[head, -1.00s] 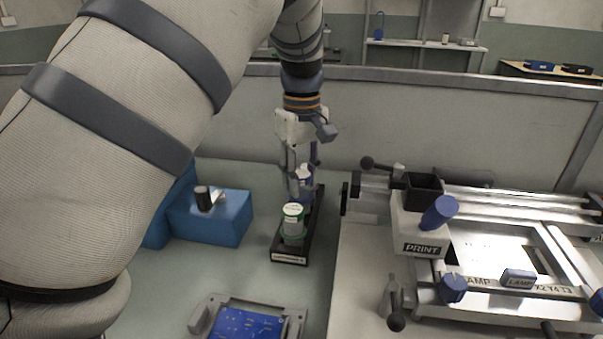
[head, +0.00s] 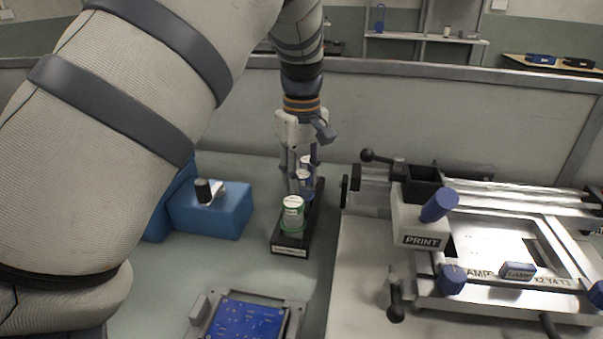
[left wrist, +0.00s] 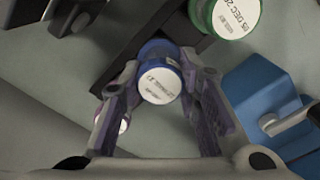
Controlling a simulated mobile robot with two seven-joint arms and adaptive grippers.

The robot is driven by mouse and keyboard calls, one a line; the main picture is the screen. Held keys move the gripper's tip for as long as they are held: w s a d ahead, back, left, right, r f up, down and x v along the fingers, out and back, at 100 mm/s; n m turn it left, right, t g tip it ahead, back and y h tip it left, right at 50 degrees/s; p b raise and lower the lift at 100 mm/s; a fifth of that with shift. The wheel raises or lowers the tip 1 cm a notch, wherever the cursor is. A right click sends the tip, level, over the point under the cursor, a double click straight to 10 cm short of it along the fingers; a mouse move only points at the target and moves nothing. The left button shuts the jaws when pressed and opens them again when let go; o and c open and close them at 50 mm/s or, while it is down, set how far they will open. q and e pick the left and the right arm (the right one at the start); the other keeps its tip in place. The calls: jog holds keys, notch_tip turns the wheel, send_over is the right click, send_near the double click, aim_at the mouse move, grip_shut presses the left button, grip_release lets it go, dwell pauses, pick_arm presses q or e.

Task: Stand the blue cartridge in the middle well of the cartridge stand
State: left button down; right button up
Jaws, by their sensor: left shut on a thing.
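The black cartridge stand (head: 289,250) lies on the bench, its long side running away from me. A green-banded cartridge (head: 292,212) stands upright in its near well. My left gripper (head: 304,180) is shut on the blue cartridge (head: 304,187) over the middle of the stand, behind the green one. In the left wrist view the blue cartridge (left wrist: 160,85) sits between the fingers (left wrist: 158,95), its white label facing the camera. Its lower end is at the dark stand (left wrist: 125,38); I cannot tell how deep it sits. Another white-topped cartridge (head: 307,160) shows behind it. My right gripper is out of view.
A blue block with a black knob (head: 212,212) stands left of the stand. A printing fixture (head: 425,220) with rails and knobs stands close on the right. A blue board in a grey holder (head: 245,318) lies in front. Bare bench shows between these.

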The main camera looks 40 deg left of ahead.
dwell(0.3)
pick_arm(q)
jog(key=c, duration=1.1)
grip_release()
jog(key=shift+f, duration=0.1)
jog(key=c, duration=0.4)
jog(key=shift+o, duration=0.2)
jog(key=shift+r, duration=3.55)
